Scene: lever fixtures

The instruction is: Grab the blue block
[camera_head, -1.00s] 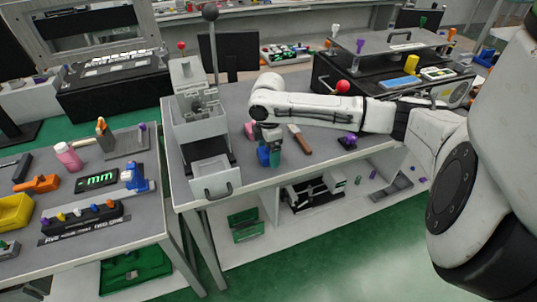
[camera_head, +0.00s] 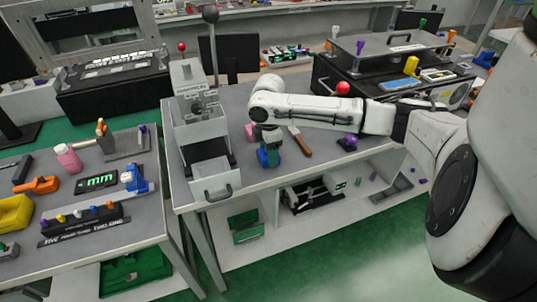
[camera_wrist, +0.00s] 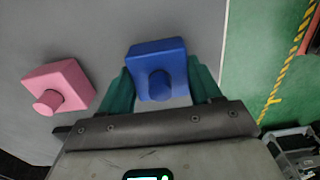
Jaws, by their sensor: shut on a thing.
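The blue block (camera_wrist: 158,66) has a round knob on its face and sits between the two green fingers of my gripper (camera_wrist: 160,85) in the wrist view. The fingers touch its sides or lie very close to them. In the head view the blue block (camera_head: 268,156) is at the front edge of the middle table, beneath my gripper (camera_head: 267,143), partly covered by the fingers. I cannot tell whether it rests on the table or is slightly raised.
A pink block with a knob (camera_wrist: 58,87) lies left of the blue block in the wrist view. A brown-handled tool (camera_head: 301,141) lies to the right on the table. A grey fixture with an open drawer (camera_head: 214,180) stands to the left. The table edge is close in front.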

